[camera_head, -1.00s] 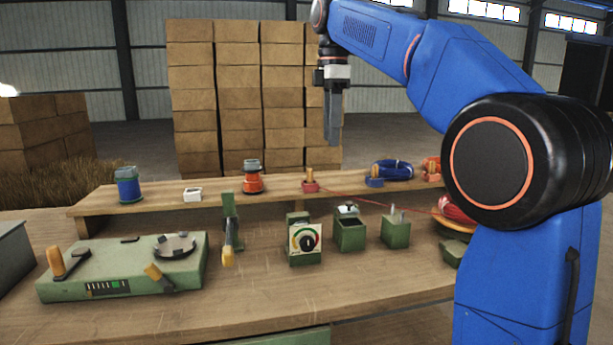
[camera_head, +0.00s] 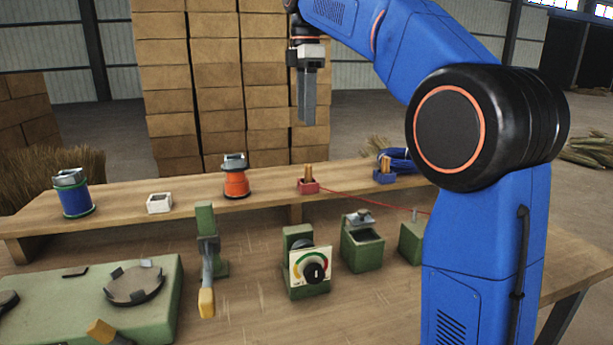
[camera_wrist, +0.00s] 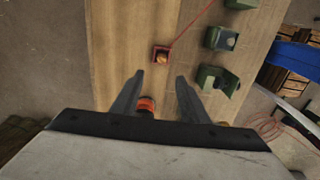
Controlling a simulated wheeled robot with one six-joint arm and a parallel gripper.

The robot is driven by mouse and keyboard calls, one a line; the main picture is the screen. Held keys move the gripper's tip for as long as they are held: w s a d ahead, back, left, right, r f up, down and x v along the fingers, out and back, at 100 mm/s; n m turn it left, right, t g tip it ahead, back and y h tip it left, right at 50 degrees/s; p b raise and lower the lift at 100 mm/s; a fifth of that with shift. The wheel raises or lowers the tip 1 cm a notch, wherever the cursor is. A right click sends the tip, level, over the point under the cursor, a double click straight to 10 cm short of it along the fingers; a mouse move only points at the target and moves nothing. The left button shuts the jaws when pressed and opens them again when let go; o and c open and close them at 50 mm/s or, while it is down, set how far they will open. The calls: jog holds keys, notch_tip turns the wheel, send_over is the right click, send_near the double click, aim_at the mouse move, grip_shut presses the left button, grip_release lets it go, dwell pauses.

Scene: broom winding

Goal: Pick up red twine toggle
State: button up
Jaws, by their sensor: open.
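The red twine toggle (camera_head: 308,173) is a small tan peg standing in a red block (camera_head: 308,187) on the raised back shelf of the bench. A thin red twine runs from it to the right. In the wrist view the toggle (camera_wrist: 161,56) lies just beyond the fingertips, near the middle. My gripper (camera_head: 303,122) is open and empty, pointing down, high above the shelf. In the wrist view its two fingers (camera_wrist: 160,77) are spread apart. The toggle is below the gripper and apart from it.
On the shelf stand an orange spool (camera_head: 236,181), a white block (camera_head: 159,203), a blue spool (camera_head: 74,197) and a blue block (camera_head: 384,177) with a peg. A green dial box (camera_head: 308,270) and a green clamp (camera_head: 208,240) stand in front. Air around the gripper is clear.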

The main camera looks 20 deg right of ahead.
send_near(308, 165)
jog(key=f, duration=0.5)
jog(key=shift+w+a+f, duration=0.1)
jog(key=shift+w+a, duration=0.05)
jog(key=shift+w, duration=0.05)
jog(key=shift+s+f, duration=0.1)
jog(key=shift+f, duration=2.75)
grip_shut()
